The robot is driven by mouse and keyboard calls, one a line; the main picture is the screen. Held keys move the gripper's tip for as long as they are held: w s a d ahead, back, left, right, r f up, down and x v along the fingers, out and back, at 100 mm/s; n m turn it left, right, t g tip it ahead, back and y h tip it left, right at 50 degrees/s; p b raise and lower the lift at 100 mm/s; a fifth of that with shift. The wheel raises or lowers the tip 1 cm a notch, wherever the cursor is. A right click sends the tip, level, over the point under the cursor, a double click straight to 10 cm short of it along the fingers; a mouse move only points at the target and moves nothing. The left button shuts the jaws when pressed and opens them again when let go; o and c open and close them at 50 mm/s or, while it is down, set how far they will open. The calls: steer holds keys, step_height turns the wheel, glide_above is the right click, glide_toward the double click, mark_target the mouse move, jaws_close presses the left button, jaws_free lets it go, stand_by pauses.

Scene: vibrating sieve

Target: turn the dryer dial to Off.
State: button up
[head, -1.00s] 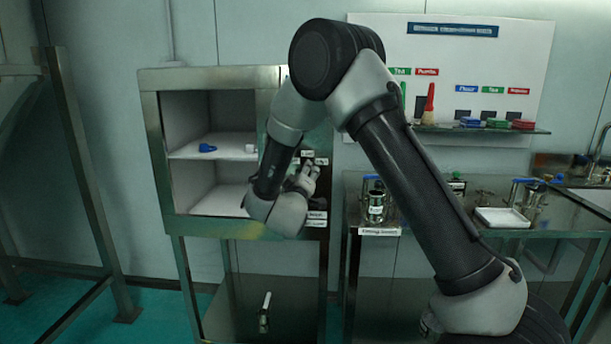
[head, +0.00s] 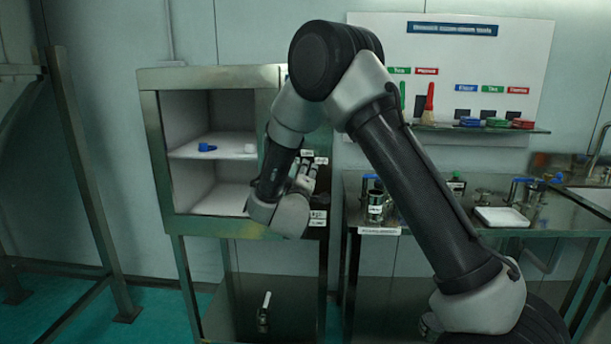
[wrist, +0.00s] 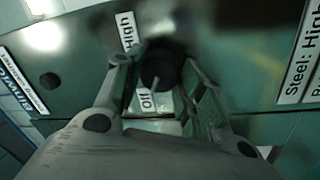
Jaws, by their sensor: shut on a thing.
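The dryer (head: 150,133) is a steel cabinet with an open front and a control panel on its right side. Its black dial (wrist: 160,66) shows in the wrist view, with a pale pointer mark directed toward the "Off" label (wrist: 146,101). The "High" label (wrist: 127,31) is above and left of the dial. My gripper (wrist: 156,72) is shut on the dial, one finger on each side. In the head view my gripper (head: 305,178) is at the panel, and my wrist hides the dial there.
A blue item (head: 207,147) and a white item (head: 249,148) lie on the dryer's upper shelf. A steel frame (head: 85,180) stands at the left.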

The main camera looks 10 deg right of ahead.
steer(key=o, duration=1)
steer(key=shift+a, duration=0.1)
steer(key=v, duration=1.2)
